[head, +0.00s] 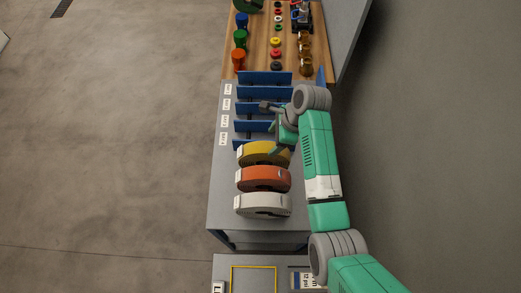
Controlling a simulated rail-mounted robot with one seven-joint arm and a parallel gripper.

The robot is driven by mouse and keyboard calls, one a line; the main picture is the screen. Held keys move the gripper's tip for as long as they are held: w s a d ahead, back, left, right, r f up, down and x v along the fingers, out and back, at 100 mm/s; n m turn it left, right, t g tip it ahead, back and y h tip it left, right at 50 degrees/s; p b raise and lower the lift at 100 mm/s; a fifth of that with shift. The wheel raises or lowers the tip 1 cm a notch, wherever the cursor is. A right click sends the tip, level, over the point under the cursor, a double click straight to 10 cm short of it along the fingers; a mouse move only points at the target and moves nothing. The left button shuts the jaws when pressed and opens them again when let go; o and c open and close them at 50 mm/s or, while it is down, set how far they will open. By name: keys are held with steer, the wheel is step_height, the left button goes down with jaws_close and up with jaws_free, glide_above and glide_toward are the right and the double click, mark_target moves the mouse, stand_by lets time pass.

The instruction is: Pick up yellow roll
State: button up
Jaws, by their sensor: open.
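The yellow roll (258,158) stands on a grey bench in the head view, at the near end of a row of blue dividers. An orange roll (262,184) and a white roll (260,207) stand in front of it, nearer to me.
Several blue dividers (262,103) rise from the grey bench (227,202) behind the yellow roll. White labels run along the bench's left side. Beyond is a wooden table (259,35) with coloured parts. Open floor (110,150) lies to the left.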

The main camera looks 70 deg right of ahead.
mark_target(267, 146)
steer(key=p+x, duration=0.1)
steer(key=x, duration=0.6)
steer(key=shift+a+f, duration=0.1)
steer(key=shift+a, duration=0.05)
jaws_close()
